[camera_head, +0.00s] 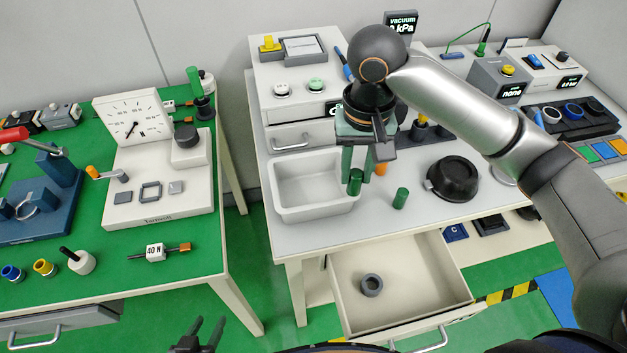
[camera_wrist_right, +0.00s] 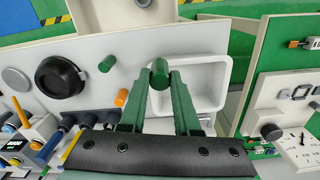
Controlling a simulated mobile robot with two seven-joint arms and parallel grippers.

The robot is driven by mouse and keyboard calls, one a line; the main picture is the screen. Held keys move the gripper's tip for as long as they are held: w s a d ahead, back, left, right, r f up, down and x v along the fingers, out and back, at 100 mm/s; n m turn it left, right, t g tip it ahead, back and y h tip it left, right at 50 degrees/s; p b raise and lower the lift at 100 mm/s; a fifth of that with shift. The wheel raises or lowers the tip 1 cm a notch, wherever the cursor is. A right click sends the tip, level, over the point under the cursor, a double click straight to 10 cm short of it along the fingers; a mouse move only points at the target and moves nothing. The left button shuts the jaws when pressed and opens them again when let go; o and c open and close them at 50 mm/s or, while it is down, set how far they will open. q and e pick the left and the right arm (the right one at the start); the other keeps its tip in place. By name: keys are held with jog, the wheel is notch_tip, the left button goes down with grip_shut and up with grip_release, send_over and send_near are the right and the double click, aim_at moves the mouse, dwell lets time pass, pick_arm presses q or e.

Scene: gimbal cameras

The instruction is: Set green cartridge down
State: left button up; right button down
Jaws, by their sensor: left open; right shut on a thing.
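My right gripper (camera_head: 359,168) points down over the white bench and is shut on a green cartridge (camera_head: 355,187). In the right wrist view the same cartridge (camera_wrist_right: 160,68) sits between the fingertips, in front of the rim of the white tray (camera_wrist_right: 214,98). In the head view it appears by the right edge of the tray (camera_head: 285,202); its height above the bench is hard to tell. A second green cylinder (camera_head: 400,198) stands apart on the bench, to the right. My left gripper (camera_head: 202,335) is open and empty at the bottom of the head view.
A black round fixture (camera_head: 453,179) stands right of the second cylinder. An orange cylinder (camera_head: 381,168) is close behind the gripper. The bench front between tray and fixture is mostly clear.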

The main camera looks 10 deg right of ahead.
jog(key=w+a+f, duration=0.1)
jog(key=w+f, duration=0.1)
jog(key=w, duration=0.1)
jog(key=w+a+f, duration=0.2)
jog(key=f, duration=0.1)
jog(key=w+a+f+b, duration=0.1)
jog(key=w+a+f, duration=0.1)
jog(key=w+f, duration=0.1)
jog(key=shift+w+a+f, duration=0.2)
jog(key=shift+w+a, duration=0.05)
jog(key=shift+w, duration=0.05)
jog(key=shift+f, duration=1.55)
jog(key=c, duration=0.6)
grip_release()
jog(key=shift+f, duration=0.1)
notch_tip(320, 180, up, 12)
jog(key=shift+r+p, duration=0.15)
jog(key=shift+p, duration=0.25)
